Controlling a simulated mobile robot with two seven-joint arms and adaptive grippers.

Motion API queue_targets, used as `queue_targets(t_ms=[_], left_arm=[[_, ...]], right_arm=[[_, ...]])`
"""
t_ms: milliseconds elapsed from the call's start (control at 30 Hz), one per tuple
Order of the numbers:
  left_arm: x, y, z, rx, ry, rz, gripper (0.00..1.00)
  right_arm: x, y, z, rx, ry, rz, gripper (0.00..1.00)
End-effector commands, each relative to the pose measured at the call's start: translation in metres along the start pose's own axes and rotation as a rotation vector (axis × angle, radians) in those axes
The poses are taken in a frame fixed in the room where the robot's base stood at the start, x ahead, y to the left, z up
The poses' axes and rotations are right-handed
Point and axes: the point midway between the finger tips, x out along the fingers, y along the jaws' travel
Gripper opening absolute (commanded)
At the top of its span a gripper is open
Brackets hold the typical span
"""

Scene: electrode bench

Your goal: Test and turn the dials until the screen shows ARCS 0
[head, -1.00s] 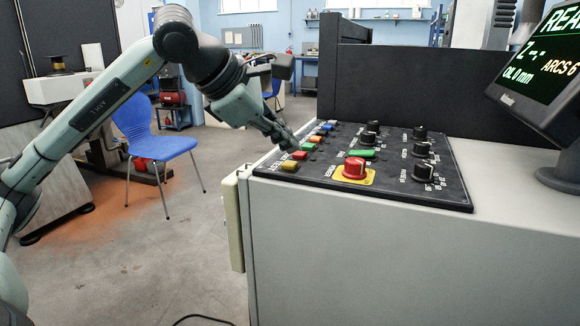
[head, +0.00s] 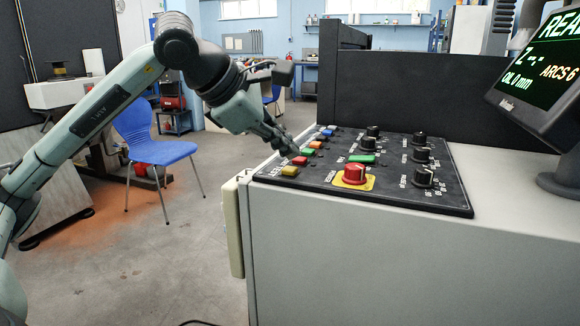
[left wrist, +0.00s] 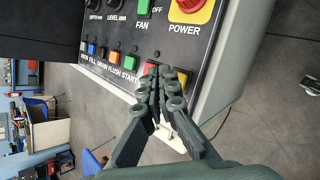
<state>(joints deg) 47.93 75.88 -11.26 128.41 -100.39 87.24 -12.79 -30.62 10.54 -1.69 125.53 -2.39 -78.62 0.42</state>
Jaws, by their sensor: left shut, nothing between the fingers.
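The screen (head: 540,62) at the right of the head view reads ARCS 6, with a cut-off word above and OIL 0 mm below. Several black dials stand on the sloping black panel (head: 310,188), among them a front one (head: 424,177), a middle one (head: 421,155) and a back one (head: 373,131). My left gripper (head: 288,150) is shut and empty at the panel's left edge, over the row of coloured buttons, away from the dials. In the left wrist view its fingertips (left wrist: 167,80) cover part of the red button. Whether they touch it I cannot tell. My right gripper is out of view.
A red power knob (head: 355,173) on a yellow plate and a green fan switch (head: 361,158) sit between buttons and dials. The yellow button (head: 290,171) is nearest in the row. A dark wall (head: 430,95) rises behind the panel. A blue chair (head: 158,150) stands left.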

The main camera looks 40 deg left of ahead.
Motion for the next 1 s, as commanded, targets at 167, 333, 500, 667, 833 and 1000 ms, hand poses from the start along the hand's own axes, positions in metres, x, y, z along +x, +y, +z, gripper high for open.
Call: queue_targets(t_ms=[167,333,500,667,833,1000], left_arm=[[0.0,0.0,0.0001,0.0,0.0,0.0,0.0],[0.0,0.0,0.0,0.0,0.0,0.0,0.0],[0.0032,-0.0023,-0.0023,0.0,0.0,0.0,0.0],[0.0069,-0.0051,-0.0049,0.0,0.0,0.0,0.0],[0.0063,-0.0047,-0.0044,0.0,0.0,0.0,0.0],[0.0065,-0.0048,-0.0046,0.0,0.0,0.0,0.0]], right_arm=[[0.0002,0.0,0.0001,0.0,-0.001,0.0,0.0],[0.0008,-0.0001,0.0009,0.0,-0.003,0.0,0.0],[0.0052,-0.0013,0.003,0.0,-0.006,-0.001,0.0],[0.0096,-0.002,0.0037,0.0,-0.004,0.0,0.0],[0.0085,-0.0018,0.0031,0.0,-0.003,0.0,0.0],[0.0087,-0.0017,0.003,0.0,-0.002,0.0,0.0]])
